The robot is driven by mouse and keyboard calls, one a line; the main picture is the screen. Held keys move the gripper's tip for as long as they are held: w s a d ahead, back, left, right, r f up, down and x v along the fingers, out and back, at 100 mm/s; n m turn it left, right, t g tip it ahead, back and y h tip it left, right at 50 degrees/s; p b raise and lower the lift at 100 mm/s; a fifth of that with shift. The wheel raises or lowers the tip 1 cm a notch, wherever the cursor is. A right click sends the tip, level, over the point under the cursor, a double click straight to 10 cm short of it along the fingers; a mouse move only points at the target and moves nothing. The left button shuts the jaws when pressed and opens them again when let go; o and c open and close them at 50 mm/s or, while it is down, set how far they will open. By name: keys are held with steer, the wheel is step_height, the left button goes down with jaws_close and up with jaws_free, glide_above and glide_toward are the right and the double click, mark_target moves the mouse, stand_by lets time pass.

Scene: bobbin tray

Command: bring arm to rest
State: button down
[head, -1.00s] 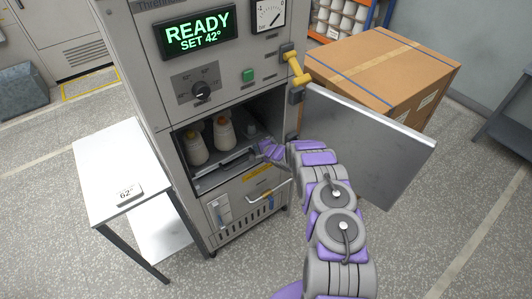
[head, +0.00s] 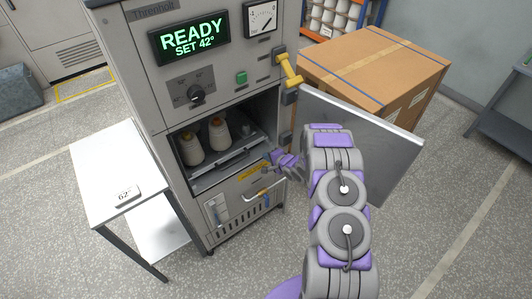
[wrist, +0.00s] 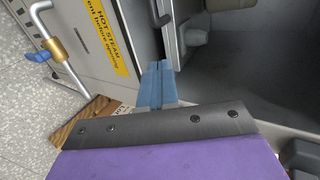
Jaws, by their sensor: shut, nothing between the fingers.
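My gripper (head: 270,166) is shut and empty, just outside the open chamber of the grey cabinet, near its lower right front edge. In the wrist view the blue fingertips (wrist: 157,84) are together with nothing between them. My arm reaches up from the bottom of the head view, in front of the open door (head: 375,150). Two cream bobbins, the left one (head: 191,150) and the right one (head: 219,134), stand upright on the metal tray (head: 222,167) inside the chamber. A smaller pale thing stands at the chamber's right; it is too small to name.
The cabinet display (head: 194,41) reads READY, SET 42°. A white side table (head: 110,165) carries a 62° card (head: 127,196). A large cardboard box (head: 385,65) stands behind the door.

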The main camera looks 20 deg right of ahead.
steer(key=shift+s+d, duration=0.15)
steer(key=s+d+r+n+g+h, duration=0.2)
steer(key=d+r+n+g+h, duration=0.15)
steer(key=r, duration=0.95)
steer(key=s+a+r+n+g+h, duration=0.2)
steer(key=s+r+n+g+h, duration=0.1)
steer(key=s+r, duration=0.9)
steer(key=s+a+r+n+g+y, duration=0.1)
steer(key=s+a+r, duration=0.3)
steer(key=s, duration=0.9)
steer(key=s+a+r+n+g, duration=0.3)
steer(key=s+a+r+n, duration=0.1)
steer(key=s, duration=0.9)
steer(key=s+a+r+n+g+y, duration=0.1)
steer(key=s+a+r+n+g, duration=0.1)
steer(key=s, duration=1.1)
steer(key=a+r+n, duration=0.1)
steer(key=a+r, duration=0.1)
steer(key=a, duration=0.1)
steer(key=shift+a+g+y+b, duration=0.3)
steer(key=shift+g+y+b, duration=0.05)
steer(key=shift+s+f, duration=0.1)
steer(key=shift+s, duration=0.05)
